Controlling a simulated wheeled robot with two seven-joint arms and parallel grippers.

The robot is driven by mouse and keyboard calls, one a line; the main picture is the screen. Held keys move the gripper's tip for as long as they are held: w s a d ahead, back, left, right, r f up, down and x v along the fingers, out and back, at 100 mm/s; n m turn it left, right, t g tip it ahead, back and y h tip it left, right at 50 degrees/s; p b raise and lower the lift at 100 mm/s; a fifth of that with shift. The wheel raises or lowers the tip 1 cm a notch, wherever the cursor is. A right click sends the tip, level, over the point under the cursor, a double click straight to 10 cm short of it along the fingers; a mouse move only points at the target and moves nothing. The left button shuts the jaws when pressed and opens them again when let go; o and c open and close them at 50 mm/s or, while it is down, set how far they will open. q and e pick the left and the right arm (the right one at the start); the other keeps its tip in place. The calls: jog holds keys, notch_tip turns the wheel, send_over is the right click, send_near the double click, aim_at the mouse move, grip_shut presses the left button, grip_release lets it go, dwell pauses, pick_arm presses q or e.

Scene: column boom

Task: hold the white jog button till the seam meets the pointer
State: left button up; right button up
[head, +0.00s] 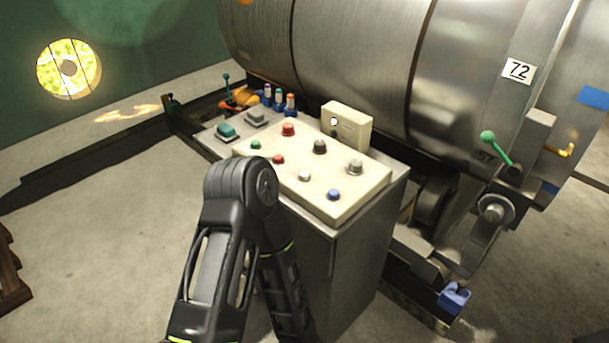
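The white jog button (304,175) is a small pale knob on the sloped cream control panel (365,190), between a red button and a blue button. Nothing touches it in this view. A large metal drum (350,50) fills the top right, with dark lines around it; I cannot tell which line, if any, is the seam. I cannot clearly make out the pointer. One of my black arms bends in front of the panel's near left side, its far link running down out of the picture. Neither gripper shows.
Red, green and blue buttons and grey knobs share the panel. A cream box (357,128) stands at its back. The floor at left is mostly clear.

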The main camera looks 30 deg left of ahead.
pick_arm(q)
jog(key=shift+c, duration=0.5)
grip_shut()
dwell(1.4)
